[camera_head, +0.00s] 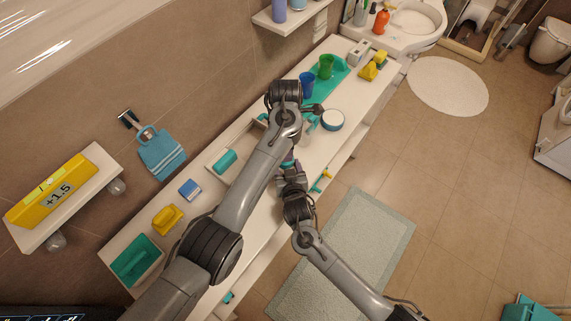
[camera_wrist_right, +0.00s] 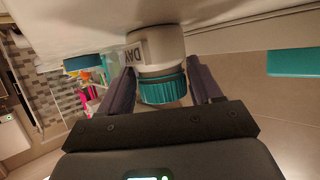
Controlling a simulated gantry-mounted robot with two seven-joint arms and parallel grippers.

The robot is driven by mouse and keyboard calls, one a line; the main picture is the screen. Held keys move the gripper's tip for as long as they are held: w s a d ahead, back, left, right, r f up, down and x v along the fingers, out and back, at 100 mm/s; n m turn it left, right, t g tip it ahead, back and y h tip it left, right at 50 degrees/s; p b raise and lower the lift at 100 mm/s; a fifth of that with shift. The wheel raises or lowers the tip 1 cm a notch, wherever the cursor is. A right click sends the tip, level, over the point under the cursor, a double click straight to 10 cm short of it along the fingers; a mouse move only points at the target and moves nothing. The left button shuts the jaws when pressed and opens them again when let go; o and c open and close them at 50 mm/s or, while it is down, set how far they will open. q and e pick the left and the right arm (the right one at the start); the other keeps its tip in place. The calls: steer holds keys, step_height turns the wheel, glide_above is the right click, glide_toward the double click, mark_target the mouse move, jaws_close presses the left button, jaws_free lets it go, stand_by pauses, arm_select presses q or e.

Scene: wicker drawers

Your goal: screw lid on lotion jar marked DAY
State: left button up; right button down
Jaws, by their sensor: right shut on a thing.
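The lotion jar (camera_wrist_right: 155,48) is white with a dark DAY marking, upside down in the right wrist view. A ribbed teal lid (camera_wrist_right: 164,90) sits against the jar's mouth; whether it is threaded on cannot be told. My right gripper (camera_wrist_right: 162,75) has its two dark fingers on either side of the lid and is shut on it. In the head view my right gripper (camera_head: 289,168) is at the long counter, and the jar is mostly hidden there. My left gripper (camera_head: 317,110) is farther back, beside a round white and blue container (camera_head: 332,120); its fingers are unclear.
The long white counter (camera_head: 312,151) holds a blue cup (camera_head: 306,85), a green cup (camera_head: 325,66), yellow items (camera_head: 374,66), a blue-white block (camera_head: 190,189) and a teal tray (camera_head: 136,262). My left arm crosses over the counter. Open floor lies to the right.

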stand_by(0.4)
arm_select(q)
steer(key=shift+f, duration=4)
steer(key=shift+c, duration=0.5)
steer(key=c, duration=1)
steer(key=m, duration=0.3)
steer(key=o, duration=1.2)
steer(key=shift+c, duration=0.2)
